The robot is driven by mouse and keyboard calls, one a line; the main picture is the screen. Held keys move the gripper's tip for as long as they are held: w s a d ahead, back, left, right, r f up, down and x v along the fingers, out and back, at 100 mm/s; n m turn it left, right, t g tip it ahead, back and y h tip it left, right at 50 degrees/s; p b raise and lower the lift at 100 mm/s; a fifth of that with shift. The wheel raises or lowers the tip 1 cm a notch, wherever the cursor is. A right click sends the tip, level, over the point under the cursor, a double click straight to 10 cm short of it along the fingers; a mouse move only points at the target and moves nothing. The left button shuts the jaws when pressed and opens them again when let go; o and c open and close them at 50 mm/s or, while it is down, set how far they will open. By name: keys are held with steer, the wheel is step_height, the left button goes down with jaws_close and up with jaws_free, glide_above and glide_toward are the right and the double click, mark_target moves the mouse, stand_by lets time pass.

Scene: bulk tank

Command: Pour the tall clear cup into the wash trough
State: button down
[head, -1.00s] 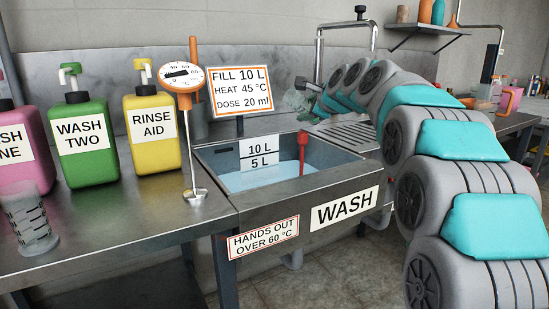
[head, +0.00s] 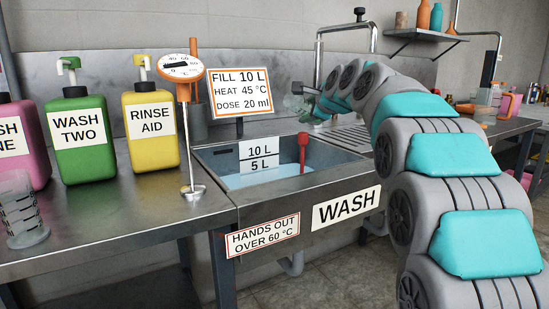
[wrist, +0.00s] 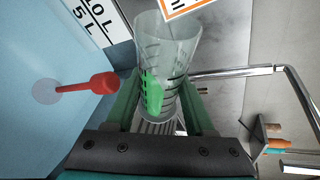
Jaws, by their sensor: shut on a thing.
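A tall clear cup (wrist: 181,54) with black graduation marks sits between the green fingers of my gripper (wrist: 159,84), which is shut on it. Green liquid shows inside, lying along the left side of the cup in the wrist view, so the cup looks tilted. In the head view the cup (head: 294,103) shows small and faint at the far side of the wash trough (head: 325,187), with my gripper (head: 309,108) partly hidden. The trough holds pale blue water, which fills the left of the wrist view (wrist: 45,135). No stream of liquid is visible.
A red-handled plug (head: 303,148) stands in the trough. A thermometer (head: 186,100) stands by its left edge, and a fill sign (head: 240,93) behind it. Green (head: 82,140) and yellow (head: 151,128) bottles and another clear graduated cup (head: 22,222) stand on the left counter.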

steer(key=shift+f+n+t+b, duration=0.35)
steer(key=shift+n+b, duration=0.35)
steer(key=shift+b, duration=1.6)
steer(key=shift+s+a+f+n+t+h+b, duration=0.1)
steer(key=shift+s+a+n+t+h+b, duration=0.3)
steer(key=shift+a+n+h, duration=0.25)
steer(key=shift+s+a+f+n+t+b, duration=0.1)
steer(key=shift+f+n+t+b, duration=0.1)
steer(key=shift+n+t+b, duration=0.3)
steer(key=shift+a+r+n, duration=0.1)
steer(key=shift+r+n, duration=0.15)
steer(key=shift+n, duration=0.1)
stand_by(0.5)
